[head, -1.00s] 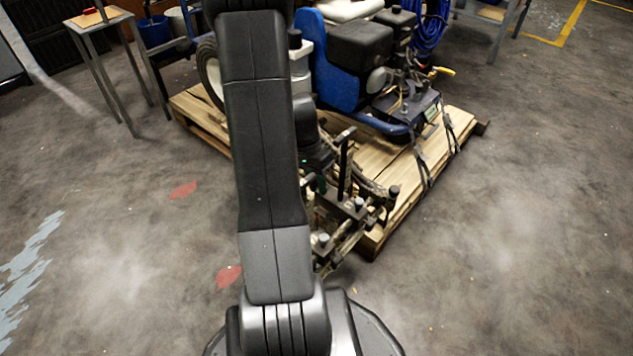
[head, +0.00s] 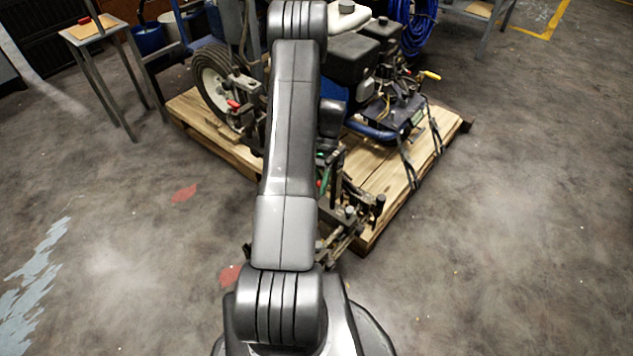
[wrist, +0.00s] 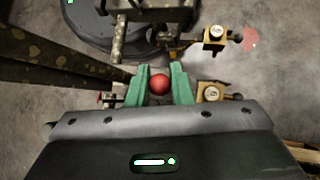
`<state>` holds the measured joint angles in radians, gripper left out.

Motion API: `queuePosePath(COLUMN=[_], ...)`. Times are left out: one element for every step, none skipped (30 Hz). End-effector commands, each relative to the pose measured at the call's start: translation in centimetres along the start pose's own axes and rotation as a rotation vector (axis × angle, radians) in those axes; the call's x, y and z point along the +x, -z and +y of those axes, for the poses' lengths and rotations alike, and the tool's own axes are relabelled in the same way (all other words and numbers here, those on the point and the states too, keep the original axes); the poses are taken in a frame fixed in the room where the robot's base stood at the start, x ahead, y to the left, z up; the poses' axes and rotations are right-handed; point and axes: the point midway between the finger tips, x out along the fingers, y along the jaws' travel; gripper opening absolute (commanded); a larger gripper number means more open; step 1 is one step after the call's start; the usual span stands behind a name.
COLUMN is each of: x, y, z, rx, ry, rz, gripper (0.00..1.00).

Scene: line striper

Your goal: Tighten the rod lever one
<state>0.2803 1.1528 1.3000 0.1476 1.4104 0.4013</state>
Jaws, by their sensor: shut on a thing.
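In the wrist view my gripper (wrist: 160,90) has green fingers on either side of a round red knob (wrist: 160,85). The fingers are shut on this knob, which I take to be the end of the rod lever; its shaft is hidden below. In the head view my arm covers much of the line striper (head: 365,60), and only a bit of green finger shows by the rod assembly (head: 345,215). Metal rods and clamps with yellowish blocks (wrist: 214,37) lie around the knob in the wrist view.
The striper stands on a wooden pallet (head: 395,190), with straps over its right side. A small table (head: 95,28) stands at the back left. A blue hose coil (head: 417,25) hangs behind. The concrete floor is clear at left and right.

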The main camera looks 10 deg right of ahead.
Motion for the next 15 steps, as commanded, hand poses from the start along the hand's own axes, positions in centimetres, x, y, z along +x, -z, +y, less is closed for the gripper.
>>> queuePosePath(x=[-0.17,-0.20,-0.27,-0.27,-0.27,-0.32,-0.36,-0.37,-0.38,-0.38,-0.39,-0.40,-0.40,-0.40,-0.41], y=[0.16,0.24,0.32,0.38,0.40,0.49,0.51,0.53,0.56,0.59,0.62,0.64,0.64,0.65,0.66], z=[0.05,0.07,0.07,0.07,0.08,0.07,0.07,0.08,0.08,0.08,0.09,0.09,0.09,0.09,0.09], rx=[-0.005,-0.009,-0.013,-0.016,-0.019,-0.023,-0.025,-0.027,-0.028,-0.029,-0.030,-0.031,-0.032,-0.032,-0.032], ry=[0.002,0.003,0.003,0.004,0.004,0.005,0.005,0.005,0.006,0.006,0.006,0.006,0.006,0.006,0.006], rz=[-0.022,-0.035,-0.050,-0.060,-0.071,-0.081,-0.088,-0.094,-0.101,-0.105,-0.108,-0.112,-0.114,-0.116,-0.117], gripper=[0.00,0.00,0.00,0.00,0.00,0.00,0.00,0.00,0.00,0.00,0.00,0.00,0.00,0.00,0.00])
